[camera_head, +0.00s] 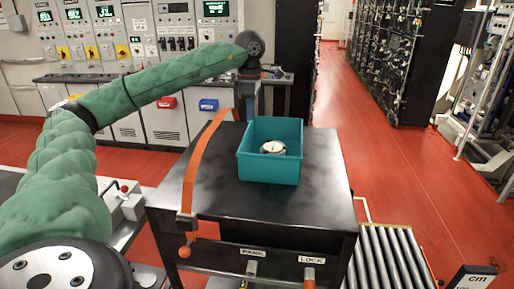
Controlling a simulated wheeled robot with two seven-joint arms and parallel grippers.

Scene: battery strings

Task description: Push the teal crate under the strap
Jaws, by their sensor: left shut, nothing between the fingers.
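The teal crate (270,168) stands upright on the black cart top (320,190), open side up. A small round white-faced gauge (272,147) lies in it. The orange strap (199,158) arches over the cart top to the left of the crate, its near end at a bracket on the front edge. The crate is beside the strap, not beneath it. My left gripper (247,112) points down at the crate's far left corner, shut and empty. Its fingertips are partly hidden, and I cannot tell whether it touches the crate. My right gripper is not in view.
PARK and LOCK levers (310,262) are on the cart's front. A roller conveyor (388,258) lies to the right. Control cabinets (170,45) and red and blue bins stand behind. The red floor (390,165) is open at the right.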

